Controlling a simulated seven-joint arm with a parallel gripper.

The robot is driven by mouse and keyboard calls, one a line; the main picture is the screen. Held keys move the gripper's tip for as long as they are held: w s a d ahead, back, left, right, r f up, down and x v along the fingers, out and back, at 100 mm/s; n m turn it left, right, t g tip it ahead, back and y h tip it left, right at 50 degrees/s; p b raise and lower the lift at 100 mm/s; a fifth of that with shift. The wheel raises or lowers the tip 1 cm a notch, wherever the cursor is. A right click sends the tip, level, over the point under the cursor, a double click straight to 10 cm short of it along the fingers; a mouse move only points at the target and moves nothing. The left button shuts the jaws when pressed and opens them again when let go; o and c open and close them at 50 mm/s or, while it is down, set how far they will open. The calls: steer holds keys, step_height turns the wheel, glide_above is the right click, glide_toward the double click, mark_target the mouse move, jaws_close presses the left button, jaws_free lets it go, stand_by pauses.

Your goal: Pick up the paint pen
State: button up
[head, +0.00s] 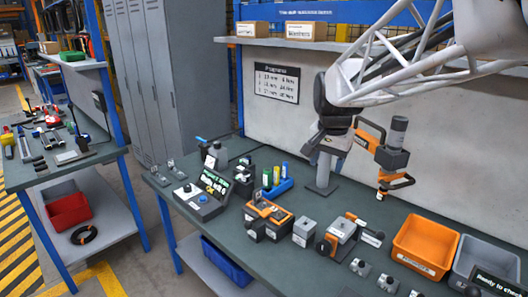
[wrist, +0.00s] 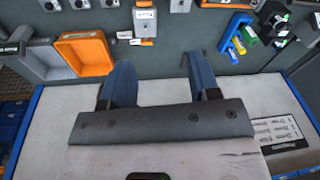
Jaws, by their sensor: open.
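A blue rack (head: 284,187) stands on the bench left of centre in the head view, holding several upright pen-like sticks (head: 276,175) with green, blue and pale parts. I cannot tell which of them is the paint pen. The blue rack also shows at the upper right in the wrist view (wrist: 228,32), with a green item (wrist: 239,45) at its side. My gripper (wrist: 158,65) is open and empty, its two blue fingers apart. It is above the back of the bench, right of the rack in the head view and not touching it.
An orange bin (head: 425,243) and a grey bin (head: 486,262) stand at the right. Orange and grey devices (head: 268,218) and a control box (head: 203,196) stand along the front. A back panel with a programs sign (head: 277,83) rises behind.

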steer(key=w+f+m, duration=0.2)
steer(key=w+m, duration=0.1)
steer(key=w, duration=1)
steer(key=m+g, duration=0.2)
steer(key=m, duration=0.6)
glide_above(286, 163)
steer(key=f, duration=1.9)
steer(key=shift+s+d, duration=0.15)
steer(key=shift+s, duration=0.1)
steer(key=shift+w+f, duration=0.4)
steer(key=shift+f, duration=0.05)
steer(key=shift+f, duration=0.15)
steer(key=shift+f, duration=1.2)
steer(key=shift+f, duration=0.1)
steer(key=shift+w+a+f, duration=0.1)
steer(key=shift+a+f, duration=0.05)
steer(key=shift+f, duration=1.1)
steer(key=shift+w+a+f, duration=0.1)
steer(key=shift+f, duration=1.15)
